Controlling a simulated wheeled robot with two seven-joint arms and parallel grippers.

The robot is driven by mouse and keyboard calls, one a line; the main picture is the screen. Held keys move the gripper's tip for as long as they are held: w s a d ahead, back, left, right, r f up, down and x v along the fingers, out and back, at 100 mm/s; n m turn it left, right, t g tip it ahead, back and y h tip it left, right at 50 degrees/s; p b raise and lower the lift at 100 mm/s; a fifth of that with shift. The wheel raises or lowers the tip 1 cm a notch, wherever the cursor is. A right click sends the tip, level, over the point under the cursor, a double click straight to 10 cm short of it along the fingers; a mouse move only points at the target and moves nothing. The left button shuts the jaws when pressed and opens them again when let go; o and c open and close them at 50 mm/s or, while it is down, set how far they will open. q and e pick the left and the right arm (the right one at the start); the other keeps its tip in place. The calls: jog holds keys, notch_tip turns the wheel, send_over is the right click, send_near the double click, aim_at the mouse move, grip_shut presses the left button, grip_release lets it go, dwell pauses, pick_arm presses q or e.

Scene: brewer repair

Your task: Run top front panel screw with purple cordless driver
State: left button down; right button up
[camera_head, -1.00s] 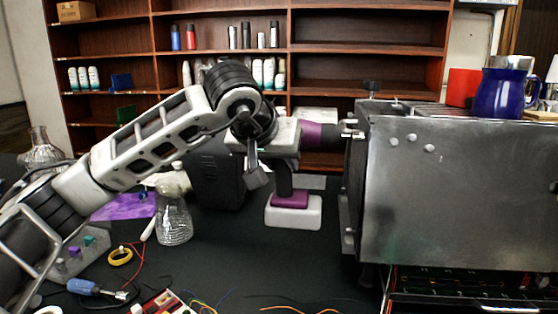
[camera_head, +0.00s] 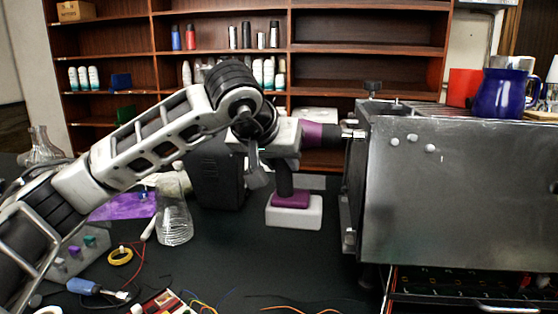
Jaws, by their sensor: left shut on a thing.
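The purple, white and black cordless driver (camera_head: 312,134) is upright in the middle, its nose pointing right and its white battery foot (camera_head: 294,212) over the dark table. My left gripper (camera_head: 262,155) is shut on the driver's grip, and the arm links hide part of its fingers. The driver's tip reaches the upper left edge of the grey metal brewer (camera_head: 440,190), at its front panel (camera_head: 353,190), seen edge-on. A small screw-like part (camera_head: 350,134) shows at the tip; I cannot tell whether the bit is seated in it. My right gripper is not in view.
A blue mug (camera_head: 498,94) and a red cup (camera_head: 464,87) stand on the brewer. A glass flask (camera_head: 174,216), a black box (camera_head: 217,175), a yellow tape roll (camera_head: 120,256) and a blue screwdriver (camera_head: 88,287) are on the table. Wires lie at the front.

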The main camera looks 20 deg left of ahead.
pick_arm(q)
jog(key=shift+d+r, duration=0.15)
jog(key=shift+r, duration=0.1)
jog(key=shift+s+a+b, duration=0.15)
jog(key=shift+s+a, duration=0.05)
jog(key=shift+a, duration=0.55)
jog(key=shift+s+a+b, duration=0.1)
jog(key=shift+s+a, duration=0.05)
jog(key=shift+a, duration=0.55)
jog(key=shift+s+a+b, duration=0.15)
jog(key=shift+s+a, duration=0.05)
jog(key=shift+a, duration=0.55)
